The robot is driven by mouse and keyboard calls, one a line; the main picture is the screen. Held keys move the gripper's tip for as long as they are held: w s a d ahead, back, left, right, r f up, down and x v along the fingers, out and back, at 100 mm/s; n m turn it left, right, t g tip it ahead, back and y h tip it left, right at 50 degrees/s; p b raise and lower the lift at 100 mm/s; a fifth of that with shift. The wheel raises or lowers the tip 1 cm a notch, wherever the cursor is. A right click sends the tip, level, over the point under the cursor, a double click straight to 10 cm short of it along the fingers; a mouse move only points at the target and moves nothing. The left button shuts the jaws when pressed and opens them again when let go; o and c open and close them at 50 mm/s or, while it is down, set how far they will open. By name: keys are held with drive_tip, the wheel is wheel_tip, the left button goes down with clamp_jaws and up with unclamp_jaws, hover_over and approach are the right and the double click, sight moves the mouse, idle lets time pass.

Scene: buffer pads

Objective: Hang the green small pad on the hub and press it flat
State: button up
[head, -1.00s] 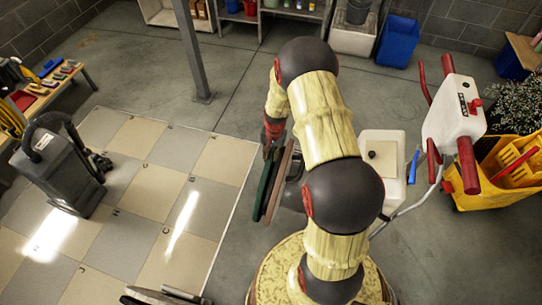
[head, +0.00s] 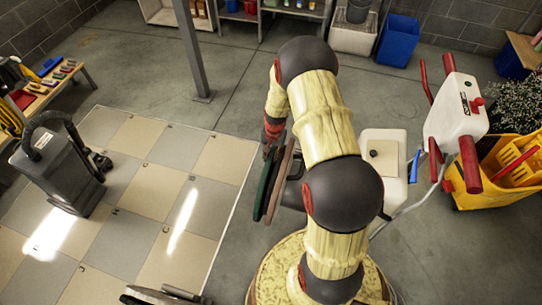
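A green pad (head: 264,184) stands upright in the middle of the head view, seen nearly edge-on. Its face lies close against a reddish-brown disc (head: 281,182) just to its right. I cannot tell whether the two touch all over. Dark grey parts (head: 295,165) show behind the disc, and the hub itself is hidden by the discs and my arm. My gripper (head: 269,150), below a red wrist, is at the top edge of the green pad. Its fingertips are small and partly hidden, so I cannot see whether they grip the pad.
A white-tanked machine (head: 382,150) with red handles (head: 468,163) stands to the right, beside a yellow mop bucket (head: 500,185). A grey vacuum-like machine (head: 60,165) stands on the tiled floor at left. A post (head: 193,50) rises behind. Floor left of the pads is clear.

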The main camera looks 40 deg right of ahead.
drive_tip(key=o, duration=0.4)
drive_tip(key=r, duration=1.2)
drive_tip(key=shift+s+d, duration=0.25)
drive_tip(key=shift+s, duration=0.05)
drive_tip(key=s+a+r+n+t, duration=0.1)
drive_tip(key=s+a+r+n, duration=0.2)
drive_tip(key=s+a+r, duration=0.4)
drive_tip(key=s+a+r+n+t, duration=0.2)
drive_tip(key=s+a+r+n, duration=0.2)
drive_tip(key=r, duration=1)
drive_tip(key=s+a+r+n+t, duration=0.2)
drive_tip(key=s+a+r+n, duration=0.1)
drive_tip(key=s+a+r, duration=0.7)
drive_tip(key=shift+s+r+h, duration=0.3)
drive_tip(key=shift+s+r, duration=0.05)
drive_tip(key=shift+r, duration=0.1)
